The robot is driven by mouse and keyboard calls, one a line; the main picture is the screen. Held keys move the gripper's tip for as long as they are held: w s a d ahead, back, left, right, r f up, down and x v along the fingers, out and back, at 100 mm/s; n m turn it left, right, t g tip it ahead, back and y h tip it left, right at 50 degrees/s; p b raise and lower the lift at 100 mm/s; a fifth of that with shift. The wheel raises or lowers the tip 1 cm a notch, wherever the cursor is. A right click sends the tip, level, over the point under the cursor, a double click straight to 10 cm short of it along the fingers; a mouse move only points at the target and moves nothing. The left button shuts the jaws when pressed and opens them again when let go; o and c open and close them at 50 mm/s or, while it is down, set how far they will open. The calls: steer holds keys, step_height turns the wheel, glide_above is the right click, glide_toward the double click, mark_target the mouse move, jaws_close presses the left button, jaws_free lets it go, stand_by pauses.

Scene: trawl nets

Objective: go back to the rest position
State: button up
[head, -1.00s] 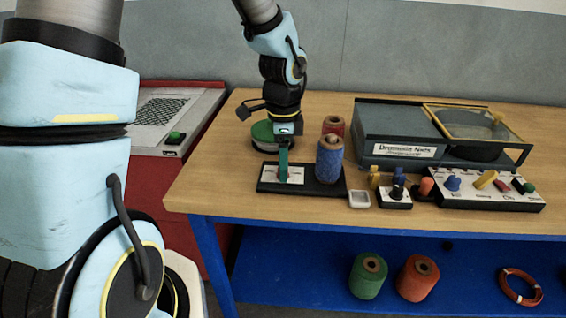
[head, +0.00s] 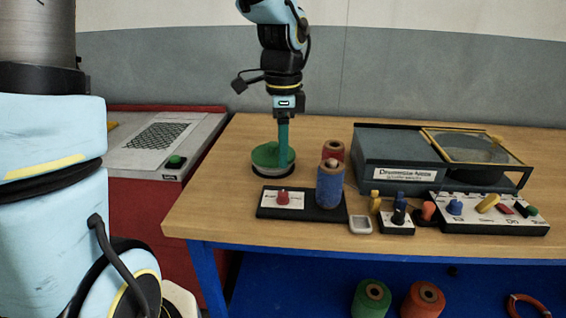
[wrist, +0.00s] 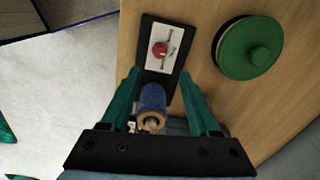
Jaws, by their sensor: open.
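My gripper (head: 284,166) has teal fingers and hangs pointing down over the workbench in the head view, in front of the round green-topped item (head: 264,156). In the wrist view its fingers (wrist: 160,74) are spread apart with nothing held between them. A red button (head: 282,197) on a black board with a white label lies below and shows uncovered; it also appears beyond the fingertips in the wrist view (wrist: 159,50). A blue spool (head: 330,186) stands upright at the board's right end.
A red spool (head: 333,151) stands behind the blue one. A red cabinet (head: 140,205) stands left of the bench (head: 225,180). Spools lie on the blue shelf below.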

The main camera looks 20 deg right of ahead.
steer(key=shift+r, duration=0.15)
steer(key=a+f+n, duration=0.2)
steer(key=a+n, duration=0.8)
steer(key=a, duration=0.2)
steer(key=a+f+n+t, duration=0.1)
steer(key=a+f+n, duration=0.2)
steer(key=a+n, duration=0.7)
steer(key=a, duration=0.3)
steer(key=shift+w+a+t, duration=0.2)
steer(key=shift+w+t, duration=0.1)
steer(key=shift+w, duration=0.1)
